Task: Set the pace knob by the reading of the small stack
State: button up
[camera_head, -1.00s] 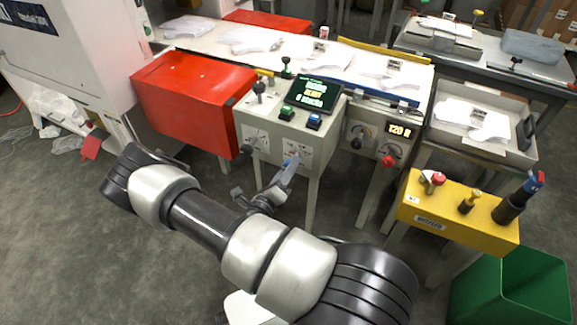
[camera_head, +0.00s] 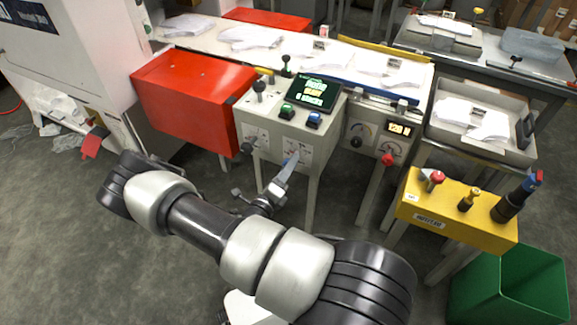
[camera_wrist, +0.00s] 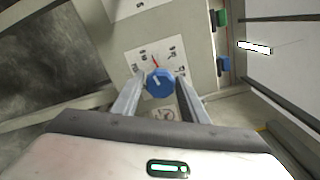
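A blue pace knob (camera_wrist: 160,82) with a white pointer line stands on a white dial plate (camera_wrist: 140,62), which has a red mark and numbers too small to read surely. My gripper (camera_wrist: 159,80) is at this knob, one finger on each side; narrow gaps seem to show beside it. In the head view my gripper (camera_head: 286,170) is at the front face of the grey console (camera_head: 262,130), largely covering the knob. Several white flat stacks (camera_head: 250,37) lie on the long table, some with small tags or gauges. I cannot tell which is the small stack or read its tag.
The console top has a dark screen (camera_head: 313,92), a green button (camera_head: 287,111) and a blue button (camera_head: 314,120). A lit display (camera_head: 399,129) is at its right. A red box (camera_head: 190,98) stands left, a yellow block (camera_head: 455,228) right. Floor in front is open.

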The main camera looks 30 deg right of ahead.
jog(key=shift+o, duration=0.9)
jog(key=p+v, duration=0.2)
jog(key=v, duration=1.5)
jog(key=shift+s+a, duration=0.1)
jog(key=shift+a, duration=0.05)
